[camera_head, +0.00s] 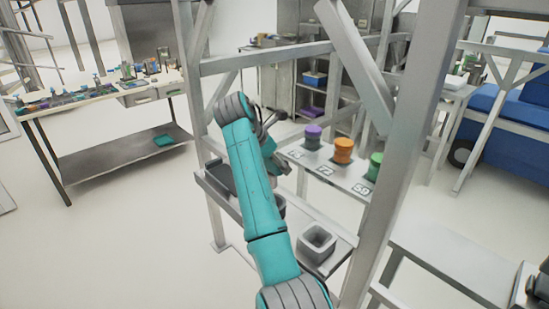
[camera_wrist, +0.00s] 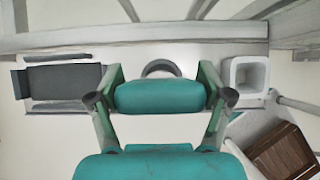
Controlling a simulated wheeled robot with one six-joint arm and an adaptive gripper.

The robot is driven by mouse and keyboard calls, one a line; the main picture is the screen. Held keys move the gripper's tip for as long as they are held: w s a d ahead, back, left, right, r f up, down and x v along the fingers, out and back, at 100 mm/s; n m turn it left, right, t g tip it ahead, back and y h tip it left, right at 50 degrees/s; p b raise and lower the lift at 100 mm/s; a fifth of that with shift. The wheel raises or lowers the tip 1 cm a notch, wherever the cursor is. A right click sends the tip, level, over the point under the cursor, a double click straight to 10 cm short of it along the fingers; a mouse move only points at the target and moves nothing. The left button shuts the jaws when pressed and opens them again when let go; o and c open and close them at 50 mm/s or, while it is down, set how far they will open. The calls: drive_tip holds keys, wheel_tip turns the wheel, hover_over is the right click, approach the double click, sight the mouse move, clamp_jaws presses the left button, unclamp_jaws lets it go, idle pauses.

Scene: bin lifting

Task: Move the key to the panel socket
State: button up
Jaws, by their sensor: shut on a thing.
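My gripper (camera_head: 269,145) is at the far end of my teal arm, beside the metal frame, and partly hidden by the arm. In the wrist view my gripper (camera_wrist: 160,96) is seen from behind, over the lower shelf. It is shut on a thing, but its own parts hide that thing. I cannot make out the key. A panel (camera_head: 325,170) with number labels stands to the right of my gripper. I cannot tell which place is the socket.
The lower shelf (camera_wrist: 135,128) bears a dark tray (camera_wrist: 62,82), a round container (camera_wrist: 160,66) and a grey square bin (camera_wrist: 247,76). A thick frame post (camera_head: 402,150) and a slanted beam (camera_head: 355,65) stand close by. A cluttered table (camera_head: 100,95) is at left.

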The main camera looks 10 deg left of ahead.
sight(275, 178)
drive_tip(key=shift+f, duration=2.65)
drive_tip(key=shift+f, duration=2.4)
idle(0.4)
drive_tip(key=o, duration=1.5)
drive_tip(key=shift+o, duration=0.2)
drive_tip(key=shift+r, duration=4.45)
